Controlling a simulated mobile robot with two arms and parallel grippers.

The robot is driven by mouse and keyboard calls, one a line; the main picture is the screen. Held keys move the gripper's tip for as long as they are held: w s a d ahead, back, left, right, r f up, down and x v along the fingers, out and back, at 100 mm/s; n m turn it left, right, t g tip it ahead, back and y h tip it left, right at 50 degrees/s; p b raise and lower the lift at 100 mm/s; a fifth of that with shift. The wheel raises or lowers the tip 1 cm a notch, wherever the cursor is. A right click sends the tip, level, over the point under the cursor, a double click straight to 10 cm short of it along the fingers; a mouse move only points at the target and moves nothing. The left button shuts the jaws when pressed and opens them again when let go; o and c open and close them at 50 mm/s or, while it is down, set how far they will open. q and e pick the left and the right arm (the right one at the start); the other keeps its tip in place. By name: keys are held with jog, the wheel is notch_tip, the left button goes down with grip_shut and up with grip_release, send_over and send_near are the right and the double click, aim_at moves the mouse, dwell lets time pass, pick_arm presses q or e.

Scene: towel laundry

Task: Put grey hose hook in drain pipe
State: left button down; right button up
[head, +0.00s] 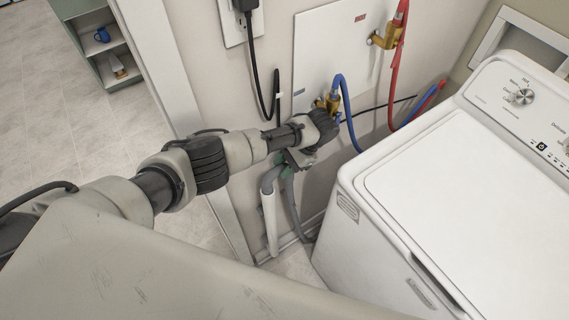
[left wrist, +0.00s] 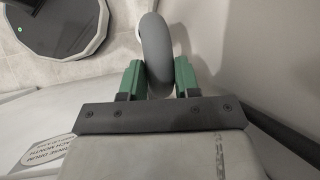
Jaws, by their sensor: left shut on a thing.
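My left gripper (head: 284,168) reaches in from the left, low beside the wall. Its green fingers are shut on the grey hose hook (head: 268,181), which also shows between the fingertips in the left wrist view (left wrist: 157,55). The white drain pipe (head: 270,225) stands upright against the wall, just below the hook's left end. The hook's end appears at or over the pipe's mouth; I cannot tell whether it is inside. In the wrist view a bit of white pipe (left wrist: 149,7) shows beyond the hook. The grey hose (head: 293,209) hangs from the gripper towards the floor. My right gripper is out of view.
The white washing machine (head: 435,190) stands to the right, with a narrow gap to the wall. Blue (head: 347,112) and red (head: 397,65) hoses run from brass valves on the wall panel (head: 325,50). A black cord (head: 260,85) hangs from the outlet above my arm.

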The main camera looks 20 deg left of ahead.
pick_arm(q)
jog(key=shift+f+b, duration=0.9)
jog(key=shift+f, duration=0.45)
jog(key=c, duration=0.7)
grip_release()
jog(key=shift+c, duration=0.2)
notch_tip(320, 180, up, 10)
jog(key=p, duration=1)
jog(key=shift+r+p, duration=0.1)
jog(key=shift+p, duration=0.2)
